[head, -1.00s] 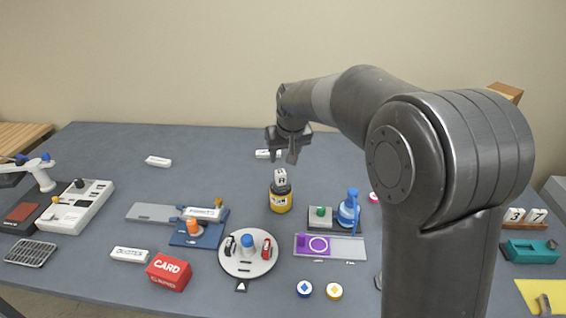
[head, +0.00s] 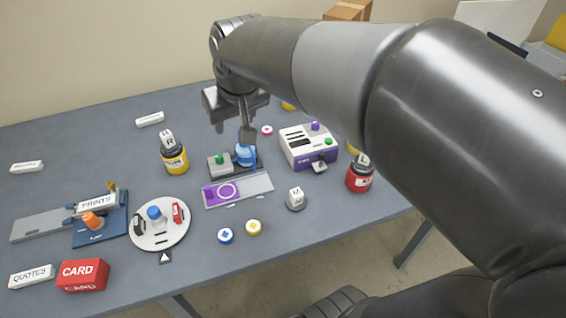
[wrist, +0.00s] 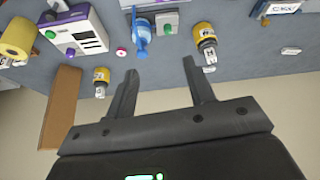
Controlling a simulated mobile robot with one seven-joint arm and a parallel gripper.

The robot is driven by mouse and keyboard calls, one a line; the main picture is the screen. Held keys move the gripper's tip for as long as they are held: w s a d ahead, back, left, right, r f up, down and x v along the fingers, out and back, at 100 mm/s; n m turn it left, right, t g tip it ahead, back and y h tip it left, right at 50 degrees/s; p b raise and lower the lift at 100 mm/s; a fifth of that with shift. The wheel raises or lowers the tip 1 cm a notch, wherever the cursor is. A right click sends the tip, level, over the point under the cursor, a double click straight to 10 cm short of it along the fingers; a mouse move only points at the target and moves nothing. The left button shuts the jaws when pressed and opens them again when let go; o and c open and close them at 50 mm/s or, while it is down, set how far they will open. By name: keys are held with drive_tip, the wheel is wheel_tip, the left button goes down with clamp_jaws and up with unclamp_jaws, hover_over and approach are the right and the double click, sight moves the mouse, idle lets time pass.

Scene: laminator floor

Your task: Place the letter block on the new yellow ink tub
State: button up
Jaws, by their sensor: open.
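A white letter block (head: 168,138) sits on the black lid of a yellow ink tub (head: 174,160) in the head view. In the wrist view a tub (wrist: 203,34) with a white block (wrist: 209,57) shows at upper right. A second yellow tub (wrist: 101,75) shows at left, with a white block (wrist: 100,91) at its end; in the head view only a yellow bit (head: 289,105) shows behind my arm. I cannot tell which tub is the new one. My gripper (head: 236,126) is open and empty, above the table behind the blue bottle; it also shows in the wrist view (wrist: 160,72).
The blue bottle (head: 246,155) stands near a green-knobbed grey block (head: 220,164). A white and purple machine (head: 307,147) and a red tub (head: 360,177) are to the right. Another lettered block (head: 295,194) stands in front. My arm hides the back right of the table.

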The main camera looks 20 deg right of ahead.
drive_tip(key=s+d+f+m, duration=0.1)
drive_tip(key=s+d+f, duration=0.1)
drive_tip(key=s, duration=0.5)
drive_tip(key=s+d+f+m, duration=0.1)
drive_tip(key=s+d, duration=0.3)
drive_tip(key=s, duration=0.4)
drive_tip(key=shift+f+h, duration=0.4)
drive_tip(key=shift+f, duration=0.1)
